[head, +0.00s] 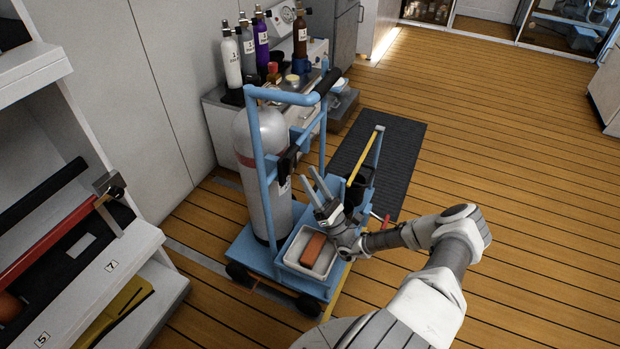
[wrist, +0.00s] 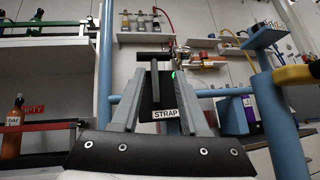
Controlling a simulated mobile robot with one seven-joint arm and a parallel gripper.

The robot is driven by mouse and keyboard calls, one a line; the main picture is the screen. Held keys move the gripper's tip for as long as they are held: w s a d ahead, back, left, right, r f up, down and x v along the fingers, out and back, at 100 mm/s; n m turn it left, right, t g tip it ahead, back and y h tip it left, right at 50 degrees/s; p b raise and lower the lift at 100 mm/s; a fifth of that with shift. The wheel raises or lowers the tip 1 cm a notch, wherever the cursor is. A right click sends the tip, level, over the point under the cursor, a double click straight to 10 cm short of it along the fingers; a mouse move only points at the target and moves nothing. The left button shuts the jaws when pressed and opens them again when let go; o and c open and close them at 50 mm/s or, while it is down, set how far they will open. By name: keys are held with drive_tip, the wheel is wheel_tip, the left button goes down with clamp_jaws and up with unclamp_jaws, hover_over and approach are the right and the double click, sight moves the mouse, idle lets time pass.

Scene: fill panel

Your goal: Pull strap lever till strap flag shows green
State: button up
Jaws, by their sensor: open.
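A blue trolley (head: 262,190) carries a grey gas cylinder (head: 266,130) with a dark red band around it. A black strap unit (head: 287,163) sits on the trolley frame in front of the cylinder. In the wrist view the white STRAP label (wrist: 166,114) is on its black body, and a black T-shaped lever (wrist: 153,57) stands above. A small bright green patch (wrist: 174,75) shows at the body's right edge, partly by my right finger. My gripper (head: 311,176) is open, its fingers (wrist: 160,80) either side of the lever in the picture. I cannot tell if they touch it.
A white tray (head: 290,262) with an orange-brown block (head: 313,250) lies on the trolley deck below my gripper. A bench with several bottles (head: 262,42) stands behind. A shelf unit (head: 150,240) is at left. Wooden floor (head: 510,200) is clear at right.

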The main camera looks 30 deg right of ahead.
drive_tip(key=p+v, duration=0.1)
drive_tip(key=v, duration=1)
drive_tip(key=shift+s+f, duration=0.15)
drive_tip(key=shift+f, duration=0.05)
